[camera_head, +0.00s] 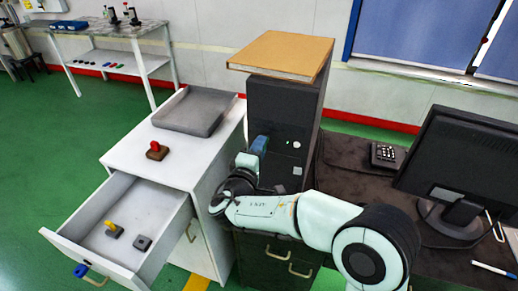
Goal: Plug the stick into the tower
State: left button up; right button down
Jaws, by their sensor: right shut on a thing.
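The black tower (275,100) stands on the dark desk, its front panel facing left of the picture and toward me. My right arm comes in from the lower right and bends up at the wrist. My right gripper (256,154) is close in front of the tower's front panel. It is shut on a small blue piece, which looks like the stick (260,144). The stick's tip is hidden or too small to see, so I cannot tell whether it touches the tower. My left gripper is out of view.
Left is a white cabinet with a grey tray (195,110), a red-knobbed block (156,150) and an open drawer (150,205) holding small pieces. A monitor (465,160) and keypad (383,155) stand right.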

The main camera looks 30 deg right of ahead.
jog(key=shift+d, duration=0.1)
jog(key=c, duration=0.9)
grip_release()
jog(key=shift+c, duration=0.2)
pick_arm(q)
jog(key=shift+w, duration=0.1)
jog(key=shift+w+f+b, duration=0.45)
jog(key=shift+b, duration=0.3)
pick_arm(e)
jog(key=v, duration=1.3)
